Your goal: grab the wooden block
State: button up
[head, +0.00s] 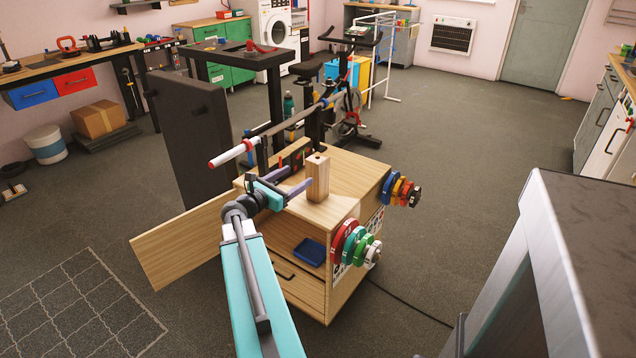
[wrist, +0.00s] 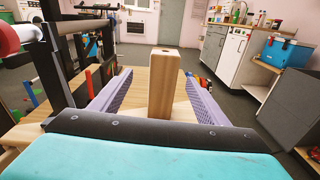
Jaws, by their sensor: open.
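The wooden block (head: 317,177) stands upright on the top of a wooden cabinet (head: 345,175), with a small dark hole in its top. My gripper (head: 300,178) is open just left of the block in the head view, its purple fingers pointing at it. In the wrist view the block (wrist: 165,84) stands straight ahead between the two purple fingers, a bit right of the middle. I cannot tell whether either finger touches it.
A barbell (head: 232,154) on a dark rack runs close behind my gripper. Coloured weight plates (head: 350,241) hang on the cabinet's right side. A cabinet door (head: 180,243) hangs open at left. A blue tray (head: 309,252) sits on the shelf below. Open floor lies to the right.

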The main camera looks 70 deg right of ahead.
aim_at(320, 158)
jog(key=shift+s+d+r+n+g+h, duration=0.15)
jog(key=shift+s+d+r, duration=0.2)
jog(key=shift+r, duration=0.25)
jog(key=shift+s+d+r+n+g+h, duration=0.15)
jog(key=shift+s+d+r, duration=0.2)
jog(key=shift+r, duration=0.25)
jog(key=shift+x, duration=4.25)
jog(key=shift+f, duration=0.15)
jog(key=shift+x, duration=2.65)
grip_shut()
